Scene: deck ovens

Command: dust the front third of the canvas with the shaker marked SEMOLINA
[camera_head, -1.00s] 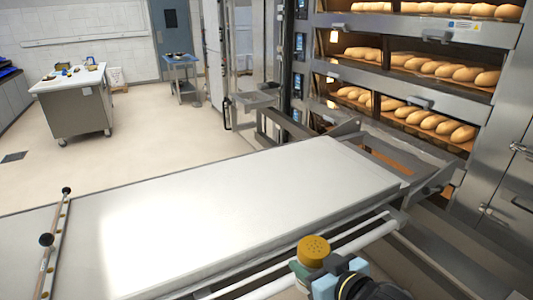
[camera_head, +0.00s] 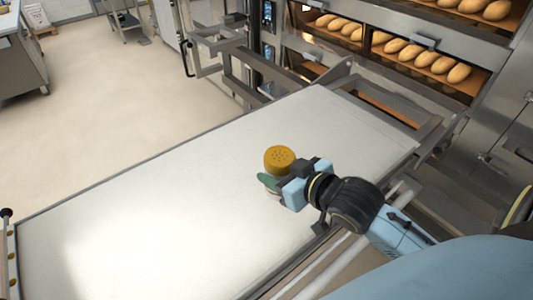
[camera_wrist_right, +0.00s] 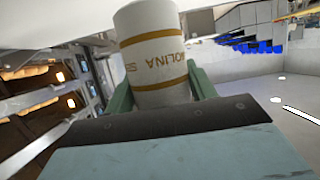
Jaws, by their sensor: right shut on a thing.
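The shaker (camera_head: 279,160) has a yellow perforated cap, which faces up in the head view. I see no clear dusting on the canvas. My left gripper is not in view.
A deck oven (camera_head: 430,45) with loaves on its shelves stands at the back right. A metal frame (camera_head: 385,105) lies at the canvas's far end. A rail with knobs (camera_head: 10,250) stands at the left edge.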

